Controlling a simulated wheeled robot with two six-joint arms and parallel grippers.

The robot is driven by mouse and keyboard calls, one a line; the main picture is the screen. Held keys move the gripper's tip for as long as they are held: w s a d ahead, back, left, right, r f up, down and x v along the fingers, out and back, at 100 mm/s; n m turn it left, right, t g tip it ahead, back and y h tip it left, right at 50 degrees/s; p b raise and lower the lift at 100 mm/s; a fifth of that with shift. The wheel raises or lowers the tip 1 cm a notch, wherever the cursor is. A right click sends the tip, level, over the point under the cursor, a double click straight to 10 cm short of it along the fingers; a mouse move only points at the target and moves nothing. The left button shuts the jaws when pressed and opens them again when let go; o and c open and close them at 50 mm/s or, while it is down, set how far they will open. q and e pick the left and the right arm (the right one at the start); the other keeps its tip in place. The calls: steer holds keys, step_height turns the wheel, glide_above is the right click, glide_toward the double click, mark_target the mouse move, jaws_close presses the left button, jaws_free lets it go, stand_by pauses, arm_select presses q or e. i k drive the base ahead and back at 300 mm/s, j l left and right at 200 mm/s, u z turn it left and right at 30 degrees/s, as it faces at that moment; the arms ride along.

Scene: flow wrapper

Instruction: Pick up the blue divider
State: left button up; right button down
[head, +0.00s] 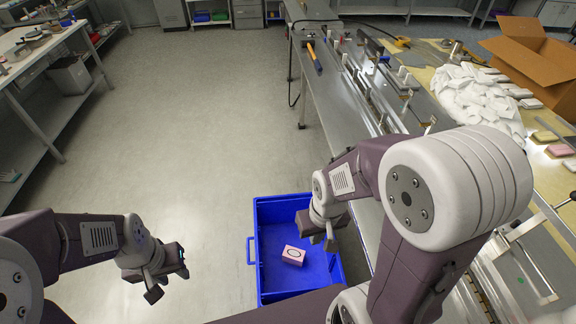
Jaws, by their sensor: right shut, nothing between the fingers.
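A small blue piece (384,58) lies on the flow wrapper's steel bed at the upper right; it is too small to tell for sure that it is the blue divider. My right gripper (329,240) is shut and empty over the right part of the blue crate, well apart from that piece. My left gripper (167,281) hangs over the floor left of the crate. A small blue spot shows at its side, and I cannot tell what it is or whether the jaws are open.
The blue crate (262,215) holds a pink box (294,255). A hammer (314,56) lies on the machine's edge. White packs (475,95) and a cardboard box (535,60) are on the right table. My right arm hides part of the machine. The floor at left is clear.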

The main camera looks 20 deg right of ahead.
mark_target(276, 211)
steer(key=z, duration=0.6)
steer(key=k+j+z, duration=0.25)
steer(key=k+j, duration=1)
steer(key=i+j, duration=0.25)
steer(key=i+j+z, duration=0.1)
steer(key=i+j, duration=0.2)
steer(key=j, duration=0.15)
steer(key=i+j+z, duration=0.1)
steer(key=i+j, duration=0.35)
steer(key=j, duration=0.3)
steer(key=i+j+z, duration=0.4)
steer(key=i+j, duration=1.05)
steer(key=j, duration=0.15)
steer(key=i+l+z, duration=0.1)
steer(key=i, duration=0.25)
steer(key=i+l, duration=0.1)
steer(key=i, duration=0.25)
steer(key=z, duration=0.05)
